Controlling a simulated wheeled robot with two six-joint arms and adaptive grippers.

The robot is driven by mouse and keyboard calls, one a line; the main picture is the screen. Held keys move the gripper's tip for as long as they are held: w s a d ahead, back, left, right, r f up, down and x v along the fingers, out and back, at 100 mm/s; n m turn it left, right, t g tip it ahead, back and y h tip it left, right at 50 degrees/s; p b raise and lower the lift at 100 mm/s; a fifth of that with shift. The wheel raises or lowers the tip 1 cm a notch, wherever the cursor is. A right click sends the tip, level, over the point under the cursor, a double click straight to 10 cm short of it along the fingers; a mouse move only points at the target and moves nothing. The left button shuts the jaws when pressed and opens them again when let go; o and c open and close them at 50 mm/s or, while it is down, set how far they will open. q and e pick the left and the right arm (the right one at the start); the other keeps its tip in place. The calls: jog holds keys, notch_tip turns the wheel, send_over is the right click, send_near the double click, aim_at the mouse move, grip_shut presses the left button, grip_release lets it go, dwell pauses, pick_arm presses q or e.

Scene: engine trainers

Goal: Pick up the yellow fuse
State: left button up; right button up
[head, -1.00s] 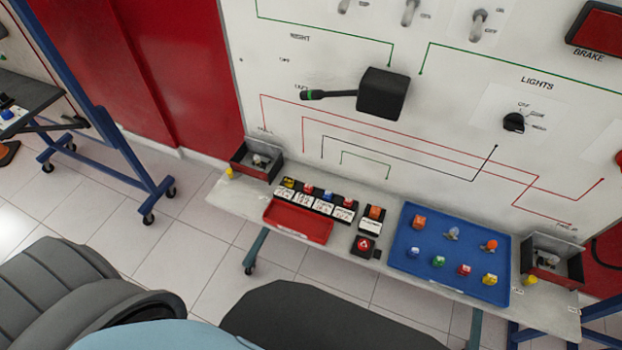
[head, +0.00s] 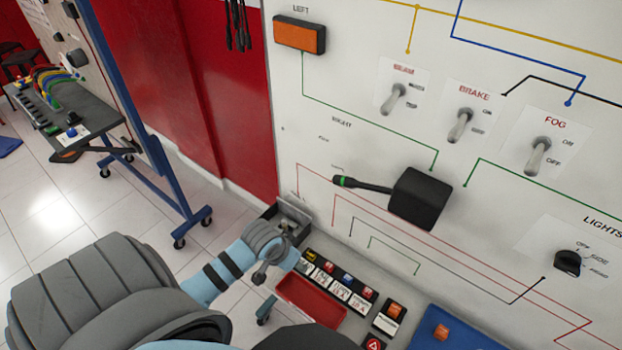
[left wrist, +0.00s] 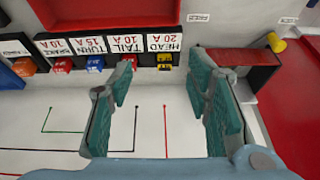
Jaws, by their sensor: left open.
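The yellow fuse (left wrist: 165,61) sits in the black holder above the white label "HEAD 20 A", at the end of the fuse row in the left wrist view. In the head view the yellow fuse (head: 311,256) is at the left end of the row, just right of my left wrist. My left gripper (left wrist: 163,85) is open and empty, its two teal fingers apart with the yellow fuse beyond the gap between them. In the head view my left arm reaches over the shelf's left end and its fingers cannot be made out.
Red (left wrist: 130,61) and blue (left wrist: 95,62) fuses stand beside the yellow one. A red tray (head: 311,301) lies in front of the row. A small dark box (head: 289,216) is close to my left wrist. The upright white panel (head: 345,250) rises behind the shelf.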

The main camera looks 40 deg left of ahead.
pick_arm(q)
jog(key=w+a+r, duration=0.2)
jog(key=w+r, duration=0.1)
jog(key=w, duration=0.1)
jog(key=b, duration=0.2)
send_near(311, 253)
jog(key=x, duration=0.4)
jog(key=shift+a+r+b, duration=0.1)
jog(key=shift+a+b, duration=0.1)
jog(key=shift+b, duration=0.15)
jog(key=b+x, duration=0.1)
jog(key=x, duration=0.4)
jog(key=shift+d, duration=0.2)
jog(key=shift+c, duration=0.4)
pick_arm(e)
jog(key=w+f, duration=0.2)
jog(key=f, duration=0.1)
jog(key=shift+a+f, duration=0.2)
pick_arm(q)
jog(key=shift+r, duration=0.1)
jog(key=c, duration=0.8)
